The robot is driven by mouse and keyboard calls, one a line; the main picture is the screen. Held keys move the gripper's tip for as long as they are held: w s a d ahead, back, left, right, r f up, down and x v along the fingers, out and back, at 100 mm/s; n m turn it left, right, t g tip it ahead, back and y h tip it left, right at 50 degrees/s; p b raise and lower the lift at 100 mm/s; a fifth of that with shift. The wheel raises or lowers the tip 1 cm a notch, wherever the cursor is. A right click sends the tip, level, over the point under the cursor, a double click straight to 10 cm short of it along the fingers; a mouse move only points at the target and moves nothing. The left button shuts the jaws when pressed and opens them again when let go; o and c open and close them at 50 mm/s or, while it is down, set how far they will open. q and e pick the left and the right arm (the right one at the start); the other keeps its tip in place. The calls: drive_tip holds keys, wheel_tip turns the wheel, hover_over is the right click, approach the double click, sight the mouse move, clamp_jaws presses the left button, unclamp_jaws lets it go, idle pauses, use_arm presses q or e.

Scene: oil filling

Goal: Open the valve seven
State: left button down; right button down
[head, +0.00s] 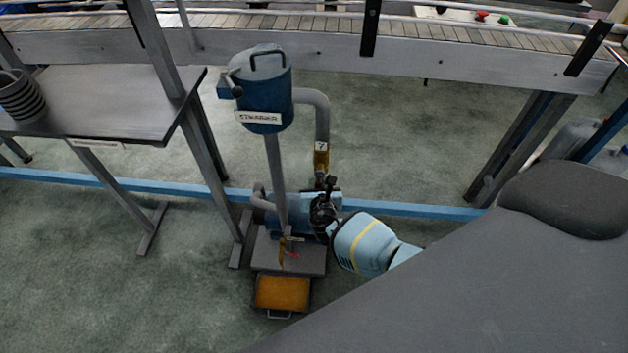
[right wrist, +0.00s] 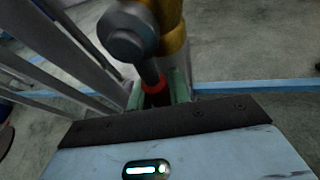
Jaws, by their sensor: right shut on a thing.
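Valve seven (head: 321,160) is a brass body on the grey pipe right of the blue strainer, under a small tag marked 7. My right gripper (head: 325,187) is at the valve, just below the brass body. In the right wrist view the valve's lever (right wrist: 149,72) runs from a dark round hub down to a red grip (right wrist: 157,96). The greenish fingers of my right gripper (right wrist: 159,92) are shut on the red grip, one on each side. The brass body (right wrist: 172,22) stands behind the hub. In the head view the lever is mostly hidden by my gripper. My left gripper is not in view.
The blue strainer (head: 265,95) stands close left of the valve on a post. A grey base (head: 300,262) and an orange box (head: 282,293) are below. A table (head: 120,95) stands left, a conveyor (head: 430,58) behind. A blue floor rail (head: 420,211) passes behind my gripper.

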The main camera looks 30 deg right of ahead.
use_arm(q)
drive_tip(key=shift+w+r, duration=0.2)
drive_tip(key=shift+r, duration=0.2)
use_arm(e)
drive_tip(key=shift+s+d, duration=0.15)
drive_tip(key=shift+d, duration=0.05)
drive_tip(key=shift+n, duration=0.3)
drive_tip(key=c, duration=1.3)
unclamp_jaws()
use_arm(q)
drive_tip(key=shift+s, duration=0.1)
use_arm(e)
drive_tip(key=shift+s+a+r+p, duration=0.15)
drive_tip(key=shift+s+p, duration=0.1)
drive_tip(key=shift+p, duration=0.15)
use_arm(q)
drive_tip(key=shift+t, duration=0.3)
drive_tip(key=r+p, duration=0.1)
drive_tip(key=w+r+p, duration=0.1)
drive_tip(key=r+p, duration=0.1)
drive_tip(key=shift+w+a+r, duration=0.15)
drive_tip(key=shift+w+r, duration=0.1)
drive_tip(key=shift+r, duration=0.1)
use_arm(e)
drive_tip(key=v, duration=0.7)
